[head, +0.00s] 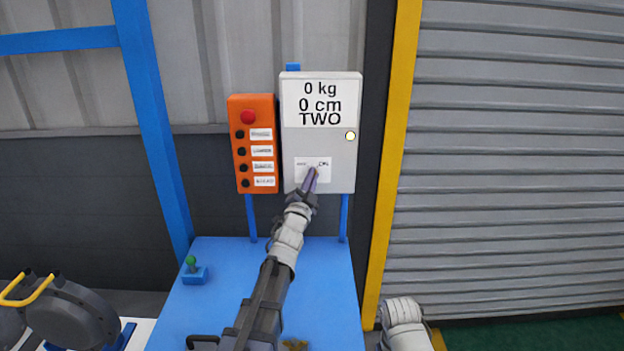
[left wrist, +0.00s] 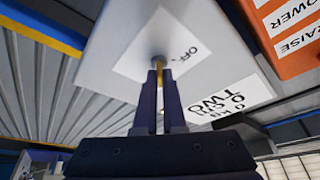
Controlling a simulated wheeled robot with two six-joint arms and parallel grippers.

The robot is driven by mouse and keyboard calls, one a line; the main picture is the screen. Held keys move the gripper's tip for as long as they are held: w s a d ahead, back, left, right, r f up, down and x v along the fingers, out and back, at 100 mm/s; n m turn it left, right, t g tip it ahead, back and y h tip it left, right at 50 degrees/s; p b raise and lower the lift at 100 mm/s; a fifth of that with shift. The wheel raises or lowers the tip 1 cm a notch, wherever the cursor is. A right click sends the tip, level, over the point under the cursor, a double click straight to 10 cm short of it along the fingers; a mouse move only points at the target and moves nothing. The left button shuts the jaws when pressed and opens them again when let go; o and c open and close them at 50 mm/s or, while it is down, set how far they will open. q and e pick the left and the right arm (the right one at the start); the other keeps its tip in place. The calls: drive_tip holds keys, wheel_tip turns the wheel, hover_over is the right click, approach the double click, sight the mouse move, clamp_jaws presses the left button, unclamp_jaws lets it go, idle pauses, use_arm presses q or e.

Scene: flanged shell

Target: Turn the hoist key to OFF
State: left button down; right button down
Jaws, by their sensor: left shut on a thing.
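The grey hoist box (head: 345,172) hangs upright, with a display panel (head: 320,103) reading "0 kg, 0 cm, TWO". Low on its front is a white key label (head: 300,176). My left gripper (head: 311,178) reaches up to this label and is shut on the key. In the left wrist view, the brass-coloured key (left wrist: 160,70) shows between the fingertips (left wrist: 159,80), under a round grey lock (left wrist: 158,61). The word beside the lock seems to read OFF. The fingers hide most of the key, so its exact angle is unclear. My right gripper is out of view.
An orange button box (head: 240,182) with a red button (head: 248,117) and several black buttons stands just left of the grey box. A small round light (head: 350,136) shows pale yellow.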

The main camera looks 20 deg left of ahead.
use_arm(q)
drive_tip(key=shift+w+d+r+n+g+y, duration=0.1)
drive_tip(key=shift+n+g+y, duration=0.45)
drive_tip(key=shift+n+y, duration=2.45)
drive_tip(key=shift+d+f+n+g+y, duration=0.1)
drive_tip(key=shift+n+g+y, duration=0.55)
drive_tip(key=shift+n, duration=4.6)
drive_tip(key=shift+w+d+r+n+g+y, duration=0.1)
drive_tip(key=shift+n+g+y, duration=0.3)
drive_tip(key=shift+n+y, duration=2.65)
drive_tip(key=n+h, duration=0.2)
drive_tip(key=shift+n, duration=0.4)
drive_tip(key=shift+s, duration=0.1)
drive_tip(key=c, duration=1)
unclamp_jaws()
